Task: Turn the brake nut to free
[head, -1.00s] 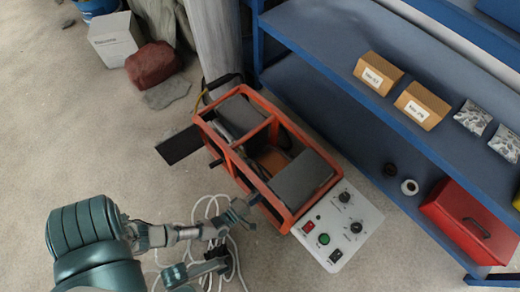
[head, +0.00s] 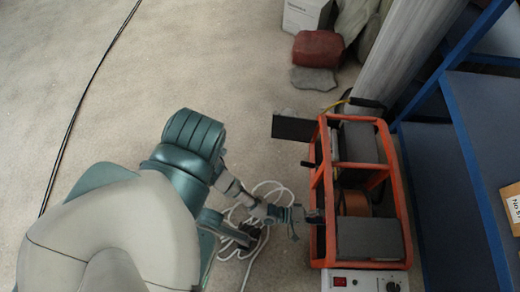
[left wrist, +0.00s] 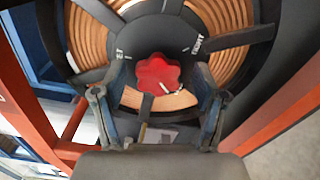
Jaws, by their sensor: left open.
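The brake nut (left wrist: 160,74) is a red lobed knob at the hub of a copper-coloured wire spool (left wrist: 228,20) in the left wrist view. A short white mark shows on its lower right part. White lettering on the dark hub is only partly readable. My left gripper (left wrist: 162,88) is open, with one finger on each side of the nut; contact cannot be told. In the head view my left gripper (head: 312,217) is at the left side of the orange-framed machine (head: 321,190). The nut is hidden there. My right gripper is not in view.
The machine's control panel (head: 347,284) is at its near end, and a black plate (head: 292,128) juts from its far left. White cable (head: 262,190) lies near my arm. Blue shelving (head: 470,150) stands at right. Floor at left is mostly clear.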

